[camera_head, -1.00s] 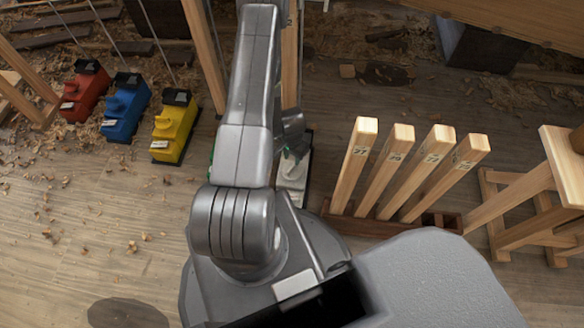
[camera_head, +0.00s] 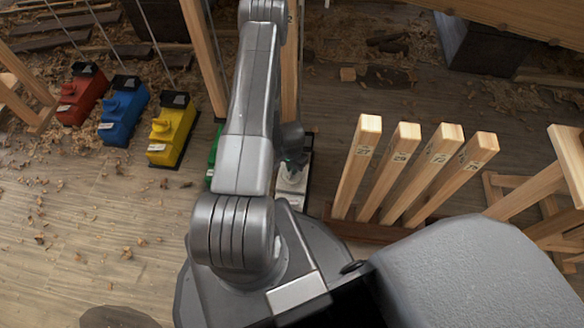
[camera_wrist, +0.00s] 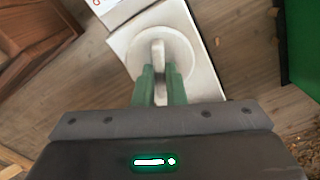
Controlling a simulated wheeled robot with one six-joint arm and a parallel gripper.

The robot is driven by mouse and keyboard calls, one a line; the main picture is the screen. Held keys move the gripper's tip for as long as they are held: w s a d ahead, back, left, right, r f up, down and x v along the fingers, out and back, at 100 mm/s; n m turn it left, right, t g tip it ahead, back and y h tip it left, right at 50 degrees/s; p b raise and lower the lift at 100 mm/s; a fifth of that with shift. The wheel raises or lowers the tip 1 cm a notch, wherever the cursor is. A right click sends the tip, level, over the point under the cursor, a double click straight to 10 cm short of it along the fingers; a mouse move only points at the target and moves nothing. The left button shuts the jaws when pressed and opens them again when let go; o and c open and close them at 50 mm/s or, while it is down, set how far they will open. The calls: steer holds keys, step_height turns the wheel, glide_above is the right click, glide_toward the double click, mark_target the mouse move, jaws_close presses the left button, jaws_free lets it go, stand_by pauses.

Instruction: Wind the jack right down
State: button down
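The white jack (camera_head: 292,190) stands on the floor below my arm, mostly hidden by it in the head view. In the wrist view I look down on its pale body (camera_wrist: 200,85), with a round knob (camera_wrist: 181,50) and a raised bar across it. My gripper (camera_wrist: 160,77) has two green fingers, one on each side of the bar, close against it; it looks shut on the bar. In the head view the gripper is mostly hidden behind my arm.
A green jack (camera_head: 212,160) stands close to the left of the white one. Yellow (camera_head: 172,132), blue (camera_head: 123,118) and red (camera_head: 80,98) jacks stand further left. Several numbered wooden posts (camera_head: 357,165) lean at the right beside a wooden trestle (camera_head: 535,190). Wood shavings litter the floor.

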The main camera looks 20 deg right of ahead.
steer(key=shift+n, duration=0.4)
steer(key=n+b, duration=0.1)
steer(key=n, duration=0.3)
steer(key=shift+n, duration=0.3)
steer(key=n+b, duration=0.1)
steer(key=n, duration=0.4)
steer(key=shift+b, duration=0.4)
steer(key=shift+n, duration=0.4)
steer(key=c, duration=1.5)
jaws_free()
steer(key=shift+r, duration=0.15)
step_height(320, 180, up, 14)
steer(key=p, duration=1)
steer(key=shift+f, duration=0.2)
steer(key=shift+o, duration=0.6)
